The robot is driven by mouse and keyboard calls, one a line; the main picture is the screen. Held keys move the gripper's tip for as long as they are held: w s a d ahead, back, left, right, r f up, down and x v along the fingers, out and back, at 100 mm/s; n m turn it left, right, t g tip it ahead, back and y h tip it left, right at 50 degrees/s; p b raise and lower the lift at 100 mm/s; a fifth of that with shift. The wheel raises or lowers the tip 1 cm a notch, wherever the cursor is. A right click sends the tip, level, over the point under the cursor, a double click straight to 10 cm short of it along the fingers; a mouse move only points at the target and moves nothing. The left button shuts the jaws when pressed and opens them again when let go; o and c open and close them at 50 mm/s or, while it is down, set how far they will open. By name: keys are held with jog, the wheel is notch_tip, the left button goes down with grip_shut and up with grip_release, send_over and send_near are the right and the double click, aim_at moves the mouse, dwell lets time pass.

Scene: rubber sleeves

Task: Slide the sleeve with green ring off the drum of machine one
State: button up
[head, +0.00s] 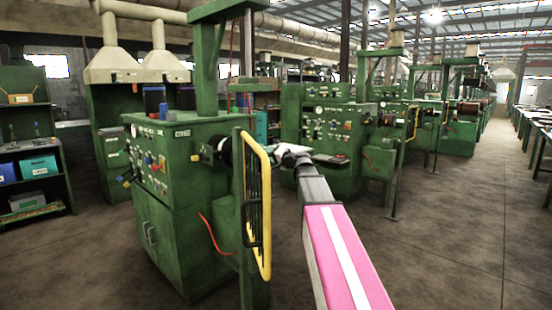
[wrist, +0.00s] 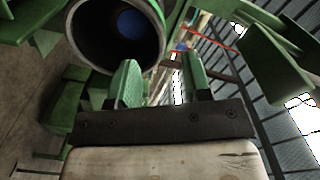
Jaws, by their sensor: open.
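In the wrist view a dark hollow sleeve (wrist: 78,50) with a green ring at its rim (wrist: 161,22) fills the upper left, its open end facing me. A blue round shape (wrist: 131,22) shows deep inside it. My gripper (wrist: 160,72) is open, with green finger pads apart. The left finger stands in front of the sleeve's lower right edge; I cannot tell whether it touches. In the head view my gripper (head: 280,152) is beside the yellow guard of the near green machine (head: 185,170). A black round part (head: 223,149) shows on the machine's side, partly hidden by the guard.
The yellow guard frame (head: 265,215) stands upright close by my arm. Two dark cylinders (head: 154,99) (head: 186,97) stand on the machine's top. More green machines (head: 325,130) line the back. A shelf (head: 35,170) is at left. The floor (head: 450,220) at right is clear.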

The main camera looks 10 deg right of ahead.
jog(key=shift+x, duration=4.25)
grip_shut()
jog(key=shift+f, duration=0.1)
jog(key=shift+w, duration=0.1)
